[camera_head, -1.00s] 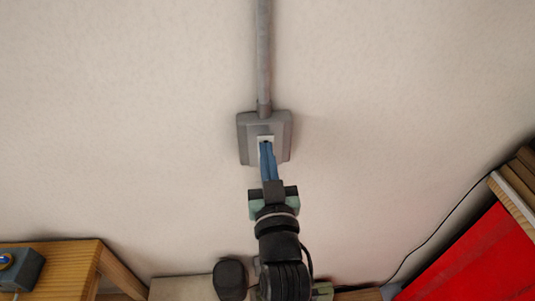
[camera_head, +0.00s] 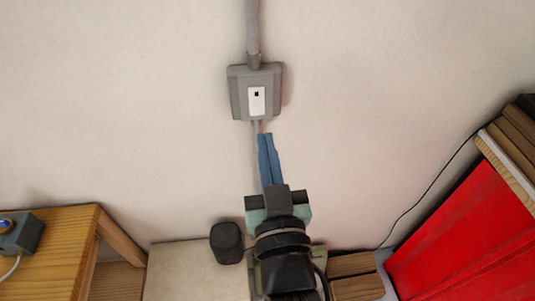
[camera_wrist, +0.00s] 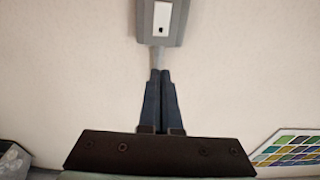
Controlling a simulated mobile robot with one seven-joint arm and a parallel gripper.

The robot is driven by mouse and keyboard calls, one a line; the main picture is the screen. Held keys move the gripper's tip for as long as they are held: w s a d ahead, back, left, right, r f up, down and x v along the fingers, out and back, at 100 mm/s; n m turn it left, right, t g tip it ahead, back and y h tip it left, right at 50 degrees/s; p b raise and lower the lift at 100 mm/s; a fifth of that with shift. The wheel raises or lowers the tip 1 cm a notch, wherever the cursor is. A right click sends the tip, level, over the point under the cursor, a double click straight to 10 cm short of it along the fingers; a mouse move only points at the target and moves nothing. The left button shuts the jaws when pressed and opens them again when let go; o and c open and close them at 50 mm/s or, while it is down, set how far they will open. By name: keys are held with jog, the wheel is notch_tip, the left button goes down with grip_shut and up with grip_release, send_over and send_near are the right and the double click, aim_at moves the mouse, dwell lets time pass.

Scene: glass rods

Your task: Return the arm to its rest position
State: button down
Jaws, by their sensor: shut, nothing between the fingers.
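My gripper (camera_head: 266,137) has blue fingers that are shut with nothing between them. It is in front of the pale wall, just below a grey wall box (camera_head: 236,95) with a white switch plate (camera_head: 257,101). In the wrist view the shut fingertips (camera_wrist: 160,72) show below the same box (camera_wrist: 145,30), apart from its white plate (camera_wrist: 162,19). My dark arm reaches up from the bottom edge of the head view.
A wooden table (camera_head: 65,240) with a grey device (camera_head: 20,235) is at lower left. A black object (camera_head: 226,243) sits on a pale surface beside my arm. A red panel (camera_head: 465,235) and wooden boards (camera_head: 510,150) are at right. A multicoloured chart (camera_wrist: 293,150) shows in the wrist view.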

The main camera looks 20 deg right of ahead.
jog(key=shift+s, duration=0.1)
jog(key=shift+s, duration=0.15)
dwell(0.4)
jog(key=w+a+r+n+t+y, duration=0.15)
jog(key=a+r, duration=0.25)
jog(key=r, duration=0.6)
jog(key=w+a+r+t+y, duration=0.1)
jog(key=a+r+t, duration=0.2)
jog(key=r, duration=0.7)
jog(key=s+a+r+n+t+y, duration=0.1)
jog(key=s+a+r+t, duration=0.1)
jog(key=r, duration=0.6)
jog(key=s+a+r+t+y, duration=0.1)
jog(key=s+a+r, duration=0.3)
jog(key=r, duration=0.4)
jog(key=shift+a+r+n+t+y, duration=0.25)
jog(key=shift+n+t+y, duration=0.1)
jog(key=shift+t, duration=0.4)
